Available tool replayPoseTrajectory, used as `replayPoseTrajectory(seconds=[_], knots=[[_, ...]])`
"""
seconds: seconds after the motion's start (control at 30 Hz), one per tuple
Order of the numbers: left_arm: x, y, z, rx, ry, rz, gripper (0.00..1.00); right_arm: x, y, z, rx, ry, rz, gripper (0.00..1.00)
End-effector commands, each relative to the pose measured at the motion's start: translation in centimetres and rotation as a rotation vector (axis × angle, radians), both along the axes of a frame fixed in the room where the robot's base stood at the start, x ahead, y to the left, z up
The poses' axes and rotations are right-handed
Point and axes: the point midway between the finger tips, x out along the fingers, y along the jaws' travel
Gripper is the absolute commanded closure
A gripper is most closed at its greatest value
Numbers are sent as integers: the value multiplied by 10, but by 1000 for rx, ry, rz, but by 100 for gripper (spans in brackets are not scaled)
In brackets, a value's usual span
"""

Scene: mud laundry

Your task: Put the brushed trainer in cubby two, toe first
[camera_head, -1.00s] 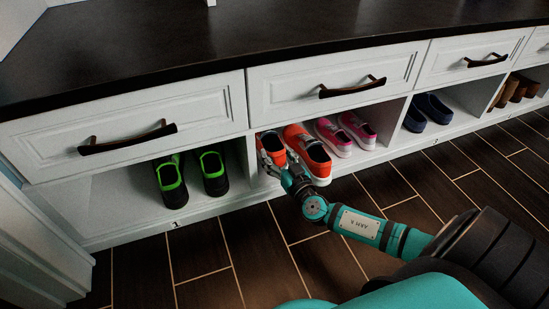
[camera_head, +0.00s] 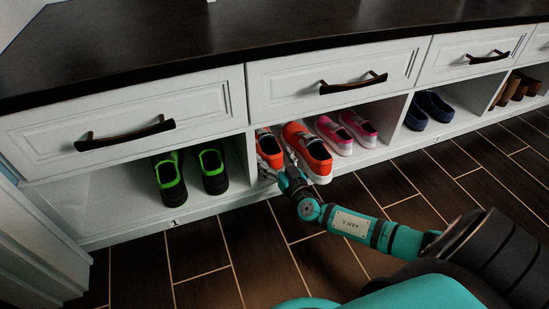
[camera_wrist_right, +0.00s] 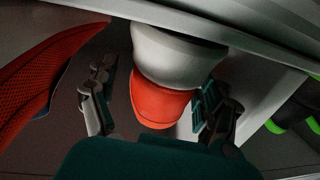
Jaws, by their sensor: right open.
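An orange trainer with a white sole (camera_head: 267,142) is in cubby two, the second opening from the left, near its left divider. A second orange trainer (camera_head: 307,151) is to its right, its near end at the cubby's front edge. My right gripper (camera_head: 275,170) is open at the near end of the left trainer. In the right wrist view, that trainer's rounded orange and white end (camera_wrist_right: 165,98) is between the spread fingers of my gripper (camera_wrist_right: 152,112). The other trainer's orange mesh (camera_wrist_right: 45,75) is left of the fingers there. My left gripper is not in view.
Pink shoes (camera_head: 333,133) share the cubby on the right. Black and green shoes (camera_head: 170,183) are in cubby one. Blue shoes (camera_head: 436,107) are in the third cubby. A white divider (camera_head: 241,160) is close to the gripper's left. The wooden floor in front is clear.

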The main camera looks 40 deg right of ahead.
Motion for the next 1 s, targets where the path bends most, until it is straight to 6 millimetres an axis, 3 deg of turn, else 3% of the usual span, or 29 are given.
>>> replayPoseTrajectory(seconds=[0.27, 0.7, 1.0], knots=[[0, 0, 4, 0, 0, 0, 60, -10, 1, 1, 0, 2, 0, 18], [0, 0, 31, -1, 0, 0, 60, -95, 12, 2, -1, 3, 2, 18], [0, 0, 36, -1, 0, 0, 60, -119, 15, 0, 0, -1, 2, 18]])
